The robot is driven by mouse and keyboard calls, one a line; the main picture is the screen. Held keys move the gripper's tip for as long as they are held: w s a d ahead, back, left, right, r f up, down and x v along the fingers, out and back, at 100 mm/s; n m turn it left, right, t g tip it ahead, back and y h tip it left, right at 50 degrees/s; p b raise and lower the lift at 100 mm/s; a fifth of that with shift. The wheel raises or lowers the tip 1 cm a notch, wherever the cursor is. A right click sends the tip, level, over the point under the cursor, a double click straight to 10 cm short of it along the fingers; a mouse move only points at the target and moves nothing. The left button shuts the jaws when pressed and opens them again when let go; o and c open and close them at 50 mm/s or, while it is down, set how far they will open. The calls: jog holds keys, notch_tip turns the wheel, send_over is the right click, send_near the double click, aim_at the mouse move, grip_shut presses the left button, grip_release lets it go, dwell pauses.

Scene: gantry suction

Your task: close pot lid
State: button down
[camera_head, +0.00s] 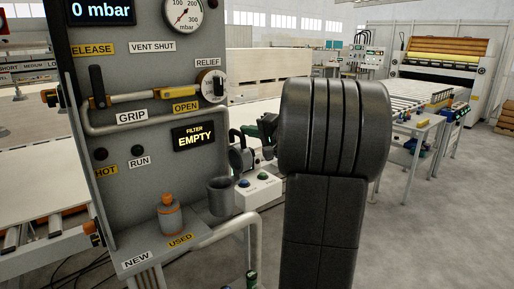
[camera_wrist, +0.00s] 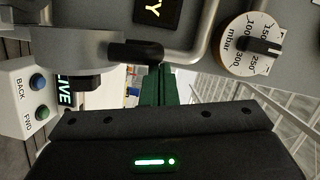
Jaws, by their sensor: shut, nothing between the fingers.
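A dark grey cup-shaped pot (camera_head: 219,197) stands beside the panel, below the display reading FILTER EMPTY. Its top looks open. A rounded grey part (camera_head: 238,155) above and right of it may be the raised lid; I cannot tell for sure. My gripper (camera_head: 262,128) has green fingers, partly hidden by my arm, beside that part. In the wrist view, the fingers (camera_wrist: 157,72) are shut and empty. Their tips are close to a black handle (camera_wrist: 135,52) at the end of a grey part; contact cannot be told.
A grey panel (camera_head: 150,75) carries gauges, a GRIP lever and a pipe rail (camera_head: 110,130). An orange-capped cartridge (camera_head: 170,213) stands on the shelf marked NEW and USED. A white button box (camera_head: 258,190) sits right of the pot. Open floor lies to the right.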

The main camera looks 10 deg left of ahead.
jog(key=s+a+f+n+t+h+b, duration=0.2)
jog(key=s+a+f+n+h+b, duration=0.2)
jog(key=s+a+f+n+b, duration=0.7)
jog(key=shift+s+n+t+b, duration=0.3)
jog(key=shift+s+n+b, duration=1)
jog(key=shift+b, duration=3.95)
jog(key=shift+s+f+m, duration=0.1)
jog(key=shift+s+m, duration=0.25)
jog(key=shift+m, duration=0.05)
jog(key=shift+a, duration=0.1)
